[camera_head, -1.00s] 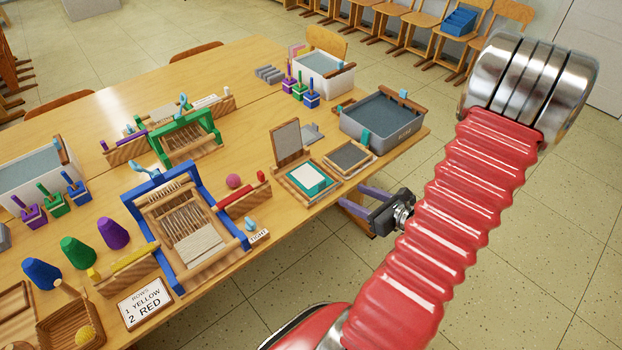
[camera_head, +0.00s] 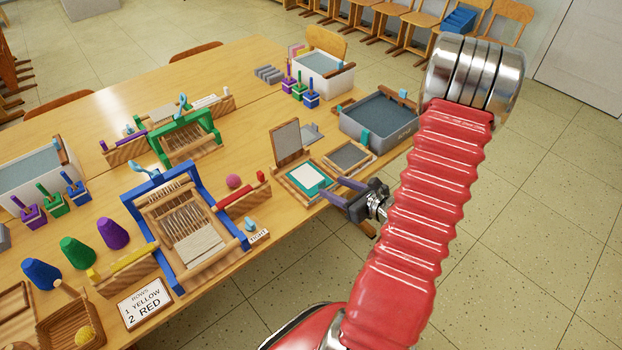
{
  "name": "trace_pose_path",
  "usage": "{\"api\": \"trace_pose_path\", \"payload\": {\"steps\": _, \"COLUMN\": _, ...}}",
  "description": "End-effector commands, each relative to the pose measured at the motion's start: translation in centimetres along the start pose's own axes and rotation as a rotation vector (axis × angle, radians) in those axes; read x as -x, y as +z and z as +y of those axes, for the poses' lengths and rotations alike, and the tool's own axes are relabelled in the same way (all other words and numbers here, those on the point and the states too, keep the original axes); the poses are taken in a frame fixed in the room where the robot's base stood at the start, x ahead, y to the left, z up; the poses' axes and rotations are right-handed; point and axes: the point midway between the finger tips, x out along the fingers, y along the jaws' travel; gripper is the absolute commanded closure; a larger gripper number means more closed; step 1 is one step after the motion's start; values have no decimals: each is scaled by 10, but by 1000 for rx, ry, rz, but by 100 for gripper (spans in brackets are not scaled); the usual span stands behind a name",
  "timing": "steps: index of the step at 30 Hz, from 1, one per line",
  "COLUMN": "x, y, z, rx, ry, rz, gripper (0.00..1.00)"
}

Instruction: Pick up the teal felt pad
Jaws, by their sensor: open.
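The teal felt pad (camera_head: 324,185) lies in a shallow wooden tray (camera_head: 287,192) near the table's right edge. A white sheet (camera_head: 307,176) covers much of the teal, so only part of the pad shows. My gripper (camera_head: 331,187) is open, with its purple fingers pointing left at the tray's right side, beside the pad's visible teal edge. I cannot tell whether the fingers touch the pad or how high they are above it.
An upright grey board (camera_head: 286,138) stands behind the tray. A dark framed screen (camera_head: 349,156) and a grey tub (camera_head: 378,122) lie behind my gripper. A blue loom (camera_head: 137,215) and a red bar (camera_head: 240,200) are to the left. Open floor is on the right.

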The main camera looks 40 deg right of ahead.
Motion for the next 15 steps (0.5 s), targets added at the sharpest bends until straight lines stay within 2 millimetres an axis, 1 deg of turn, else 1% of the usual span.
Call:
{"api": "trace_pose_path", "payload": {"steps": 3, "x": -4, "y": 0, "z": 0, "rx": 1, "ry": 0, "rz": 0, "gripper": 52}}
{"api": "trace_pose_path", "payload": {"steps": 11, "x": -4, "y": 0, "z": 0, "rx": 1, "ry": 0, "rz": 0, "gripper": 52}}
{"api": "trace_pose_path", "payload": {"steps": 15, "x": -10, "y": -1, "z": 0, "rx": 1, "ry": 3, "rz": 0, "gripper": 52}}
